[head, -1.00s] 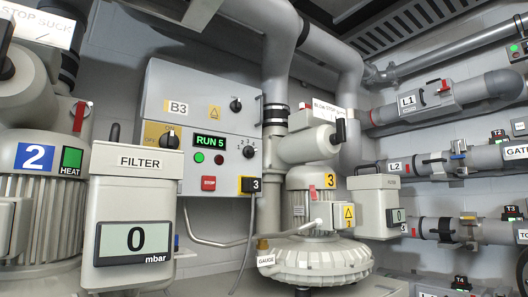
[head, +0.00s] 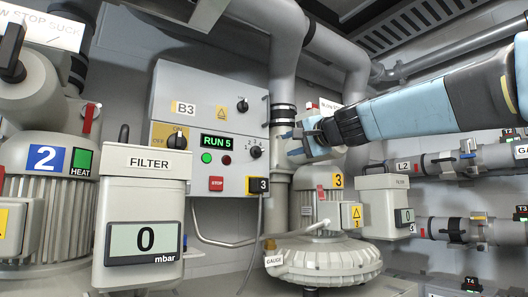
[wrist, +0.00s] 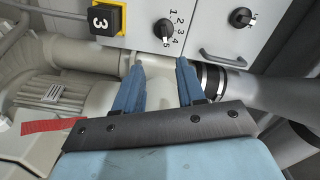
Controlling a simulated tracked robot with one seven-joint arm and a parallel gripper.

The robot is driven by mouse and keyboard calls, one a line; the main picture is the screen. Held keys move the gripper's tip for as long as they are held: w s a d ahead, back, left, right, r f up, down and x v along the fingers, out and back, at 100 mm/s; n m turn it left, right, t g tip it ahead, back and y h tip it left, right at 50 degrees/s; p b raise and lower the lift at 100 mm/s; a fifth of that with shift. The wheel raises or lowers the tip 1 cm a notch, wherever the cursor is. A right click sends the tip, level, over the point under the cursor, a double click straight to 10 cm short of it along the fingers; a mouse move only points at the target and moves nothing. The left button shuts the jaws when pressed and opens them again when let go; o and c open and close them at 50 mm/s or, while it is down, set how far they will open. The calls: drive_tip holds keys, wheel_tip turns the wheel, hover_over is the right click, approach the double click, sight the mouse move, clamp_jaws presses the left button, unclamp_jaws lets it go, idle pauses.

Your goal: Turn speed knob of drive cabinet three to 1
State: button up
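Drive cabinet B3 (head: 220,100) is a grey box on the wall with a green display (head: 216,142) reading RUN 5. Its black speed knob (head: 256,151) sits right of the display with small numbers around it. My gripper (head: 291,143) is to the right of the cabinet, in front of the pipe and blower. In the wrist view its two blue fingers (wrist: 157,82) are apart and empty, below the knob and not touching it.
Below the knob are a red STOP button (head: 216,183) and a yellow-black block marked 3 (head: 258,185). A yellow ON/OFF switch (head: 177,140) is at left. The filter box (head: 145,215) stands in front at left. Blower 3 (head: 325,255) is below my gripper.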

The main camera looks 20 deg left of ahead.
sight(261, 152)
drive_tip(key=x, duration=1.4)
drive_tip(key=shift+a+r, duration=0.1)
drive_tip(key=shift+r, duration=0.3)
drive_tip(key=shift+s, duration=0.1)
drive_tip(key=shift+c, duration=0.4)
drive_tip(key=c, duration=0.6)
clamp_jaws()
drive_tip(key=shift+f, duration=0.1)
